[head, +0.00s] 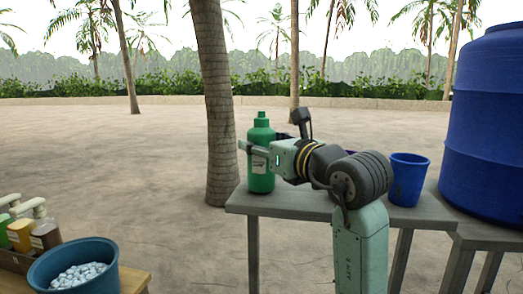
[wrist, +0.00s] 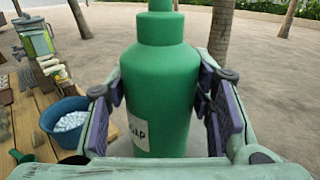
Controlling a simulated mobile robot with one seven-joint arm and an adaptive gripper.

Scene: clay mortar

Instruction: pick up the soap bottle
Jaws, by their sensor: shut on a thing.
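The soap bottle (head: 261,180) is green with a stepped neck and stands upright at the left end of the grey table in the head view. In the wrist view the soap bottle (wrist: 160,85) fills the middle, with a white label partly reading "SOAP" low on its front. My gripper (head: 262,153) reaches it from the right in the head view. In the wrist view my gripper's (wrist: 158,105) purple-grey pads lie on both sides of the bottle's body, and it is shut on the bottle. The lower part of the bottle is hidden in the wrist view.
A blue cup (head: 408,180) stands on the grey table (head: 290,205) to the right, behind my arm. A large blue barrel (head: 487,120) is at far right. A blue tub of white pieces (head: 75,268) and pump bottles (head: 30,232) are at lower left. Tree trunks stand behind.

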